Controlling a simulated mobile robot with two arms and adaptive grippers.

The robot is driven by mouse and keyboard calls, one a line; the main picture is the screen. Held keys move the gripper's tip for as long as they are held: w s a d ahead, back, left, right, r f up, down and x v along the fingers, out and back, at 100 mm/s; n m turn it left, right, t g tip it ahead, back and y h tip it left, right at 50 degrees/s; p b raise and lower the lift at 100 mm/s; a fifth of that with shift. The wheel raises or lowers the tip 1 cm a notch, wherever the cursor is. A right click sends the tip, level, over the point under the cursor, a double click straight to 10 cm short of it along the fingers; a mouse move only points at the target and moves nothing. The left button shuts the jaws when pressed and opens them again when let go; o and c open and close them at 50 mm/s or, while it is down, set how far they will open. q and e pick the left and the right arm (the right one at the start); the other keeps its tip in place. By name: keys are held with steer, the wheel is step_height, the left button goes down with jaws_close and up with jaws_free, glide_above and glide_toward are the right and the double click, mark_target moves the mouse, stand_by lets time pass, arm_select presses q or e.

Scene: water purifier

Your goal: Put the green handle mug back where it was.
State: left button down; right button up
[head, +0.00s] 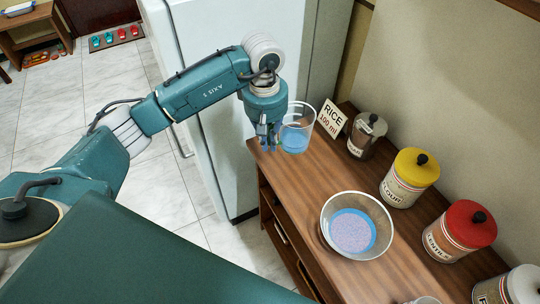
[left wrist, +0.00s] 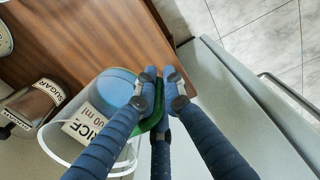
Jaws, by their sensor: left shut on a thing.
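The mug (head: 297,128) is clear, with blue liquid in its lower part. It is at the far left corner of the wooden counter; I cannot tell whether its base touches the top. In the left wrist view the mug (left wrist: 117,84) is beside the fingers, and its green handle (left wrist: 156,119) is partly hidden behind them. My left gripper (head: 268,138) is shut on the handle, at the left side of the mug. It also shows in the left wrist view (left wrist: 160,86). My right gripper is not in view.
A sugar jar (head: 362,142), yellow-lidded jar (head: 402,187) and red-lidded jar (head: 455,240) line the wall. A bowl (head: 329,238) holds blue liquid and pinkish grains. A pale fridge (head: 225,90) stands left of the counter (head: 300,180).

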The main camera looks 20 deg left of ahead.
arm_select(q)
step_height(320, 180, down, 4)
steer(key=shift+f+p, duration=0.1)
steer(key=shift+p, duration=0.25)
step_height(320, 180, down, 4)
steer(key=shift+f+p, duration=0.1)
steer(key=shift+p, duration=0.45)
steer(key=c, duration=1.9)
jaws_free()
steer(key=shift+o, duration=0.2)
